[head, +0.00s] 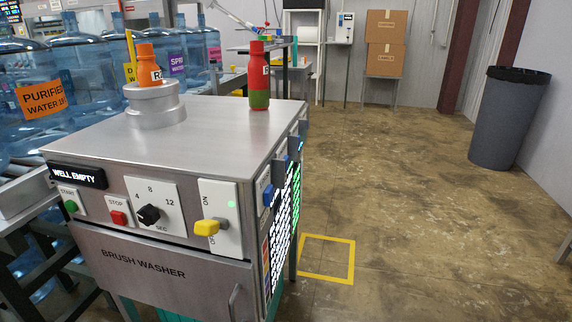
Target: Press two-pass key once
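The brush washer (165,262) stands at the left, a steel cabinet with a front control strip. The strip has a display (78,176) reading "WELL EMPTY", a green START button (71,206), a red STOP button (118,217), a black seconds dial (149,214) and a yellow lever switch (207,227) with a green light above it. On its right side face are white plates with blue keys, the nearest key (268,195) at the front corner. Their labels are too oblique to read, so I cannot tell which is the two-pass key. Neither gripper is in view.
Large blue water jugs (90,70) line the left. A grey bin (508,118) and stacked boxes (385,43) are further back. The floor at right is clear, with a yellow square (327,259).

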